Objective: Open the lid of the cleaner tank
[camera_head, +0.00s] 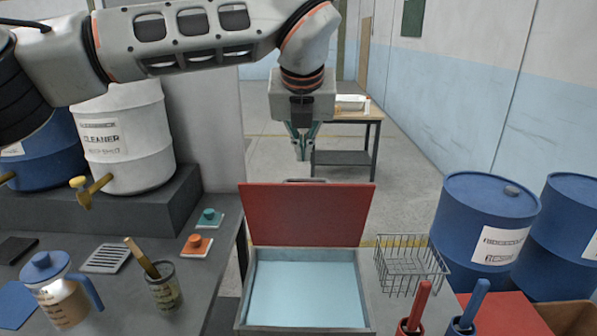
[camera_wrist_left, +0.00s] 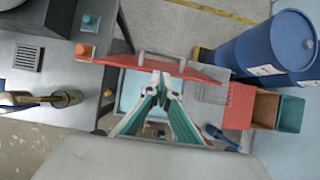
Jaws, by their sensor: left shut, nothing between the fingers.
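The cleaner tank (camera_head: 305,331) is a grey rectangular box at the bottom centre of the head view, with light blue liquid inside. Its red lid (camera_head: 305,215) stands up at the tank's far edge, so the tank is open. A handle (camera_head: 305,181) shows at the lid's top edge. My left gripper (camera_head: 302,155) hangs above and beyond the lid, pointing down, shut and empty. In the left wrist view its fingertips (camera_wrist_left: 161,78) appear close in front of the red lid (camera_wrist_left: 200,72); I cannot tell whether they touch. My right gripper is not in view.
A wire basket (camera_head: 410,265) is right of the tank, with blue drums (camera_head: 485,220) behind it. Red- and blue-handled brushes (camera_head: 417,305) stand at front right. On the left bench are a white cleaner drum (camera_head: 130,140), a jug (camera_head: 60,290) and a brush cup (camera_head: 165,290).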

